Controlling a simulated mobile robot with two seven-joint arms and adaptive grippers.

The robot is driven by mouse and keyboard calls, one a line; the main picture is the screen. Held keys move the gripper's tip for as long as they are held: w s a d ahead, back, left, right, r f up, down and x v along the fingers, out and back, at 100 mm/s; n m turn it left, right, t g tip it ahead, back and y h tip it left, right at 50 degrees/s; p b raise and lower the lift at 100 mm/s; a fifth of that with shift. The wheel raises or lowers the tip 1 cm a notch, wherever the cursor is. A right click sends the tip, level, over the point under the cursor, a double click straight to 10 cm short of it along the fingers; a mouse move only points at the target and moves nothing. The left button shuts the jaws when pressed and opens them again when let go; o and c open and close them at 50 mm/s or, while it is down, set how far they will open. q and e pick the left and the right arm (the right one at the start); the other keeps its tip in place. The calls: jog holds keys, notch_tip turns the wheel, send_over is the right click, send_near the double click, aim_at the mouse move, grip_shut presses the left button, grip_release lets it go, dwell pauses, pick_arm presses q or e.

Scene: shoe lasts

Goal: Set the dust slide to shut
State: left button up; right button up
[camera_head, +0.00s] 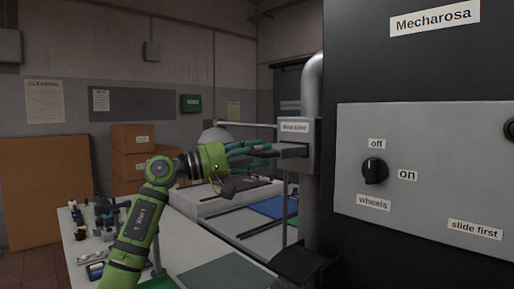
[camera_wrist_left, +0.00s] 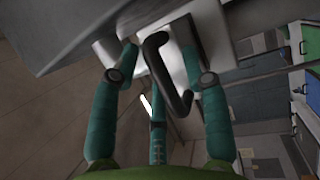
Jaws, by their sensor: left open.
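The dust slide's grey housing (camera_head: 311,146) sits on the vertical metal pipe, under a small label too small to read surely. A dark slide handle (camera_head: 292,151) sticks out of its left side. My left gripper (camera_head: 266,150) is at this handle, its teal fingers pointing right. In the left wrist view the dark bent handle (camera_wrist_left: 168,75) lies between the spread fingers of my left gripper (camera_wrist_left: 160,80), which is open. I cannot tell whether any finger touches the handle. My right gripper is not in view.
A black machine (camera_head: 425,65) with a grey panel (camera_head: 435,225) fills the right side. Its wheels knob (camera_head: 375,171) stands between "off" and "on" labels, near a "slide first" label (camera_head: 475,229). A workbench (camera_head: 190,235) with small items lies below my left arm. Boxes (camera_head: 133,160) stand behind.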

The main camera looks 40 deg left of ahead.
aim_at(276, 146)
pick_arm(q)
jog(key=shift+s+a, duration=0.1)
jog(key=shift+c, duration=0.4)
grip_shut()
jog(key=shift+w+r, duration=0.1)
jog(key=shift+w, duration=0.15)
jog(key=w+p, duration=0.1)
jog(key=w, duration=0.1)
jog(key=w+p, duration=0.3)
jog(key=w, duration=0.1)
jog(key=shift+d+r+p, duration=0.2)
jog(key=shift+d+p, duration=0.1)
jog(key=shift+w+f, duration=0.15)
jog(key=shift+w, duration=0.25)
jog(key=shift+s+a, duration=0.1)
jog(key=shift+s, duration=0.1)
jog(key=shift+c, duration=1.4)
grip_release()
jog(key=o, duration=0.4)
jog(key=shift+w, duration=0.15)
jog(key=shift+c, duration=0.2)
jog(key=shift+w+d+f, duration=0.15)
jog(key=shift+w+d, duration=0.05)
jog(key=shift+w, duration=0.05)
